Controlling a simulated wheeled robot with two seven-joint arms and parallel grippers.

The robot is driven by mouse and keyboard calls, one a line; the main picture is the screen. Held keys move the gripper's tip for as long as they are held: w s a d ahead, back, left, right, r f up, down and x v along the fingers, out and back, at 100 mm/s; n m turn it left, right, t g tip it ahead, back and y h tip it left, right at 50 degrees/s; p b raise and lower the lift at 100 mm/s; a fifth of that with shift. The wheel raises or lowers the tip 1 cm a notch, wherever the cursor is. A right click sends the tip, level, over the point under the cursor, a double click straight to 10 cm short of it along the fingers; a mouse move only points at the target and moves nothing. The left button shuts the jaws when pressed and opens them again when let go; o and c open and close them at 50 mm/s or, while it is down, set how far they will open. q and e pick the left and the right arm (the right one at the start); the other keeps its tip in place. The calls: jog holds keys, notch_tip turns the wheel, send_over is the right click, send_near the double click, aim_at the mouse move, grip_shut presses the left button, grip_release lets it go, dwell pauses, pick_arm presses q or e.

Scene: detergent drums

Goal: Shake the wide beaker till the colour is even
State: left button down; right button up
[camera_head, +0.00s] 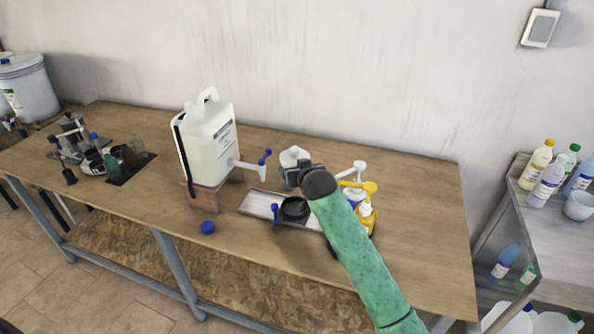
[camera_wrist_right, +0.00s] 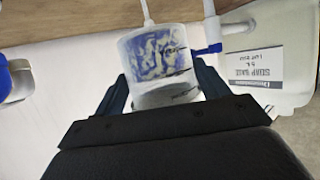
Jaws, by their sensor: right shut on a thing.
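The wide beaker (camera_wrist_right: 156,62) is between the fingers of my right gripper in the right wrist view. It is pale, with uneven blue streaks and patches against white, so the colour is not uniform. In the head view the beaker (camera_head: 292,156) shows only in part behind the gripper, above the workbench. My right gripper (camera_head: 293,174) is shut on it; its dark fingers (camera_wrist_right: 168,92) stand at both sides of the beaker in the wrist view. My left gripper is in neither view.
A white jerrycan (camera_head: 208,140) with a blue-handled tap (camera_head: 264,158) stands on a wooden stand (camera_head: 204,198) left of the beaker. A shallow tray (camera_head: 258,208) holds a black ring-shaped item (camera_head: 294,209). A blue cap (camera_head: 207,227) lies in front.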

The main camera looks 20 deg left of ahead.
aim_at(296, 159)
notch_tip(296, 159, up, 3)
jog(key=shift+r+p, duration=0.2)
jog(key=shift+p, duration=0.85)
jog(key=shift+a+r, duration=0.15)
jog(key=shift+r, duration=3.25)
jog(key=shift+f, duration=0.25)
jog(key=f, duration=0.6)
jog(key=shift+s+d+f, duration=0.1)
jog(key=shift+d+f, duration=0.05)
jog(key=shift+d, duration=0.05)
notch_tip(296, 159, up, 8)
jog(key=shift+a+f, duration=0.1)
jog(key=shift+f, duration=0.15)
notch_tip(296, 159, down, 8)
jog(key=shift+r, duration=0.3)
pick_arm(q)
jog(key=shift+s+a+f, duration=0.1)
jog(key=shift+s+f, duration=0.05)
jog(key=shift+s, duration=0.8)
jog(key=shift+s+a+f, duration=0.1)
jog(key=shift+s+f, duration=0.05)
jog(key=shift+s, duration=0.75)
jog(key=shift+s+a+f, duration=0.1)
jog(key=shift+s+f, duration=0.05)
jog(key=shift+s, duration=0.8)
pick_arm(e)
jog(key=shift+f, duration=0.1)
